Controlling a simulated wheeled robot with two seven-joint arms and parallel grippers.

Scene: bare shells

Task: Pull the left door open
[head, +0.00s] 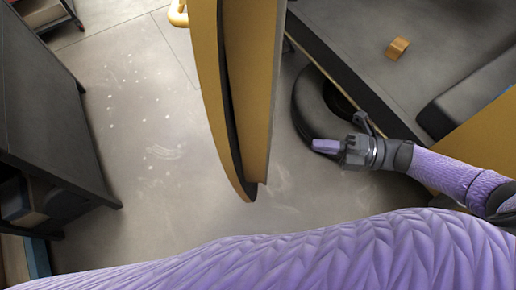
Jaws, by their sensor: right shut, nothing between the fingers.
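The left door, a yellow panel (262,85) with a dark strip along one side, stands near the middle of the head view. It juts out over the floor, with a gap between it and the dark grey shell (345,50) at the right. My right gripper (326,146) is right of the door's near end, apart from it. Its purple fingers are together and point left towards the door, with nothing held. My left gripper is not in view. The door's upper part is cut off by the picture's top edge.
A black tyre (308,108) lies behind my right gripper. A small orange-brown block (397,47) rests on the shell's dark floor. A dark workbench (40,95) stands at the left. My purple-covered body part fills the bottom.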

